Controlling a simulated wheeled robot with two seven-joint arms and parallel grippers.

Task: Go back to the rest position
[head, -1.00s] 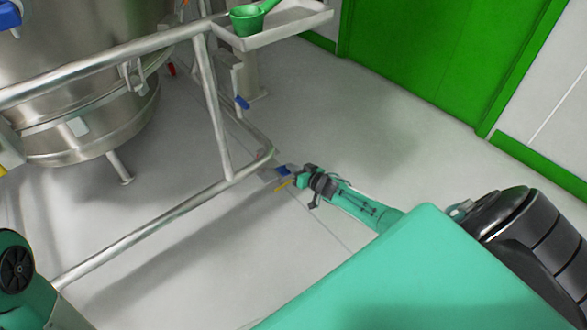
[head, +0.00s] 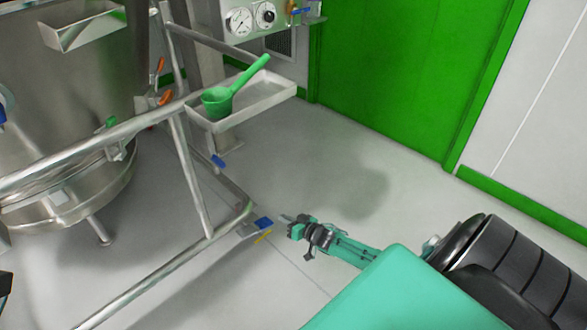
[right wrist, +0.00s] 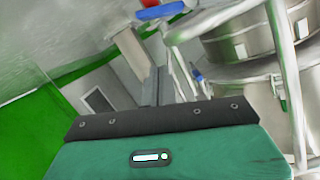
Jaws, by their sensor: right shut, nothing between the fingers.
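My right gripper (head: 286,219) hangs over the grey floor in the middle of the head view, its arm reaching in from the lower right. It is shut and empty. In the right wrist view its two fingers (right wrist: 158,86) lie together above the dark plate. In the head view the fingers point left, close to a blue-handled fitting (head: 264,223) near the corner of the metal rail. I cannot tell whether they touch it. My left gripper is not in view; only a small dark piece shows at the lower left edge.
A metal rail (head: 208,205) runs along the left in front of a steel vessel (head: 60,110). A white tray (head: 265,98) holds a green scoop (head: 218,101). Gauges (head: 240,20) stand behind it. A green door (head: 400,70) is at the back. The floor (head: 340,160) before it is clear.

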